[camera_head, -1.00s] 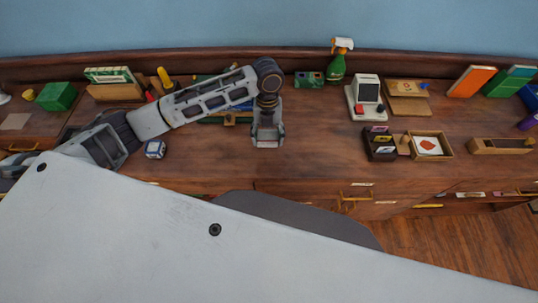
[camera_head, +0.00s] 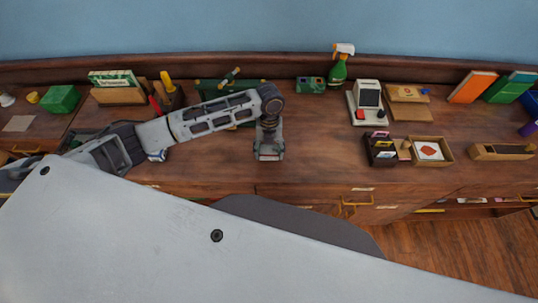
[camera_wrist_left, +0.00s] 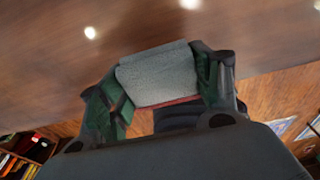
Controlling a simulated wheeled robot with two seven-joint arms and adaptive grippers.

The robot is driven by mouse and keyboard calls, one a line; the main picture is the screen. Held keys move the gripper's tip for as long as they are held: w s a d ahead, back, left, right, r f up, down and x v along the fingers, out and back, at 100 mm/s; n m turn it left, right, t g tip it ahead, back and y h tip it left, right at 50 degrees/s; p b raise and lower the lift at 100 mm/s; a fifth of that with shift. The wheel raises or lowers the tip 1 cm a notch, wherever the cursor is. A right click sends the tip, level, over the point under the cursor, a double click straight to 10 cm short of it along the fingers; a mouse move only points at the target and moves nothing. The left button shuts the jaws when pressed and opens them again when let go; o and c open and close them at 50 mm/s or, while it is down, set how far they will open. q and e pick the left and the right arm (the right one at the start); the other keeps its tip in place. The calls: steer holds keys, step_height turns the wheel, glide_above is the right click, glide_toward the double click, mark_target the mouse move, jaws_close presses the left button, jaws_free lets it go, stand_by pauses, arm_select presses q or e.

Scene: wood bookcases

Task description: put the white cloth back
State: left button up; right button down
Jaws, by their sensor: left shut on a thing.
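My left gripper (camera_head: 268,155) is above the front part of the wooden desk, pointing down. In the left wrist view my left gripper (camera_wrist_left: 160,85) is shut on the white cloth (camera_wrist_left: 158,72), which looks like a folded pale grey pad with a thin red edge. The cloth sits between both fingers, with bare brown wood beyond it. In the head view the cloth is hard to make out at the fingertips. My right gripper is not in view.
The desk top (camera_head: 310,130) is clear around the gripper. Behind stand a green spray bottle (camera_head: 339,70) and a small computer model (camera_head: 368,100). Right are a card organiser (camera_head: 381,150) and a wooden tray (camera_head: 446,158). A blue-white cube (camera_head: 157,155) is partly behind my arm.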

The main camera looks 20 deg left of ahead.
mark_target(269, 155)
arm_select(q)
steer(key=shift+f, duration=1.85)
steer(key=shift+f, duration=0.15)
steer(key=o, duration=1)
steer(key=r, duration=0.4)
steer(key=w+r, duration=0.1)
steer(key=r, duration=0.7)
steer(key=shift+w+a+r+b, duration=0.1)
steer(key=shift+w+a+b, duration=0.15)
steer(key=shift+w+b, duration=0.15)
